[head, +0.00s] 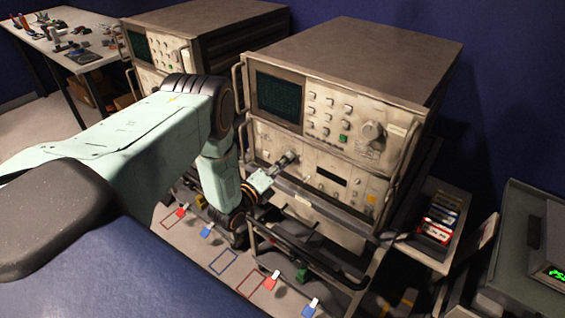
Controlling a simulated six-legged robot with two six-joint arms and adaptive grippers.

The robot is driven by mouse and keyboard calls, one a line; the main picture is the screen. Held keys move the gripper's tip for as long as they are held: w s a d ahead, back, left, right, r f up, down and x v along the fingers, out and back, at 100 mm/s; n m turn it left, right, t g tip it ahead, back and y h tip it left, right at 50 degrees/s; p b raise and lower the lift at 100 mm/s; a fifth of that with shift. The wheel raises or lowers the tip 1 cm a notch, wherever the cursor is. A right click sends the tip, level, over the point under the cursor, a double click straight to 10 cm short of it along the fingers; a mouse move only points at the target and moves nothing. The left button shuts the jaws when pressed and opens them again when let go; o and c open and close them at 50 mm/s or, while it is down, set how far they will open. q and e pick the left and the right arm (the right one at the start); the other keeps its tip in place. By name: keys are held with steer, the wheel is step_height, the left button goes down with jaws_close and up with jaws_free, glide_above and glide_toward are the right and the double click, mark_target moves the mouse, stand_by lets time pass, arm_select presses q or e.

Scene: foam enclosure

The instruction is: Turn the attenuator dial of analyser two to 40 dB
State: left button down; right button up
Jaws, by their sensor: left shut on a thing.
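The nearer analyser (350,110) is a beige rack unit with a dark screen (280,97), rows of buttons and a large round knob (371,131) at the upper right. Its lower panel (318,172) has a small dark display. My left arm reaches in from the left, and my left gripper (285,160) is at the left part of this lower panel. It is shut on a small dial there, which the fingers mostly hide. I cannot read the dial's setting or any unit number. My right gripper is not in view.
A second, similar analyser (170,50) stands behind at the left, partly behind my arm. A cart rail (310,195) runs below the nearer analyser. A side shelf with coloured boxes (440,217) is at the right. A cluttered table (75,40) stands at the far left.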

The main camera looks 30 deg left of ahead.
arm_select(q)
steer(key=shift+d+f, duration=0.1)
steer(key=c, duration=1)
jaws_free()
steer(key=shift+s, duration=0.1)
steer(key=s, duration=0.8)
steer(key=s+a, duration=0.1)
steer(key=s, duration=0.2)
steer(key=shift+s, duration=0.4)
